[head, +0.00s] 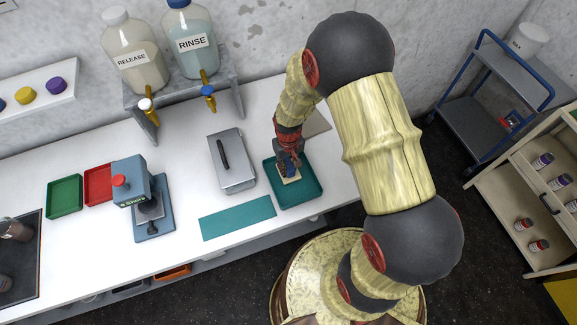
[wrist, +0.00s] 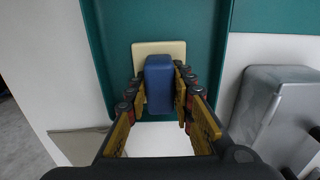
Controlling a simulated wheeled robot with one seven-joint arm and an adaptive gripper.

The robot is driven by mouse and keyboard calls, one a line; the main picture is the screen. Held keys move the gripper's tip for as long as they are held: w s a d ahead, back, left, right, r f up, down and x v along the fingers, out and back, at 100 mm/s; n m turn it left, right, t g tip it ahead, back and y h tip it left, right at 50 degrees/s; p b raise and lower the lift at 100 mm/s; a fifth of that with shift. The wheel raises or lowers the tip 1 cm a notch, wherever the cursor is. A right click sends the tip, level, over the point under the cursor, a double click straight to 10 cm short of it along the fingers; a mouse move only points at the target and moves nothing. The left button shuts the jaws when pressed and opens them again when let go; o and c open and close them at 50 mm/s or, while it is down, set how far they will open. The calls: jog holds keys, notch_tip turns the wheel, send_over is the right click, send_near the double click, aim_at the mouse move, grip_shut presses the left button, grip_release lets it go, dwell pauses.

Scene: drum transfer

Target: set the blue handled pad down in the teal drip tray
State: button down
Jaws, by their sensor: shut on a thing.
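The blue handled pad (wrist: 159,80) has a blue block handle on a cream base (wrist: 141,50). In the wrist view my gripper (wrist: 159,92) has its two fingers closed on the sides of the blue handle. The teal drip tray (head: 312,193) lies on the white counter, and its floor and rim also show in the wrist view (wrist: 105,60). In the head view the pad (head: 290,180) is over the left part of the tray, within its outline. Whether the base touches the tray floor I cannot tell. My gripper (head: 290,163) hides part of the pad there.
A grey metal box (head: 232,165) with a dark handle stands left of the tray. A flat teal mat (head: 238,218) lies in front of it. A blue-grey press (head: 150,205) and red (head: 99,184) and green (head: 65,196) trays stand farther left. A beige sheet (head: 318,123) lies behind.

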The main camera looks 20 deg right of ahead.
jog(key=shift+f, duration=0.2)
jog(key=c, duration=1.5)
grip_release()
jog(key=shift+c, duration=0.2)
jog(key=shift+r, duration=0.1)
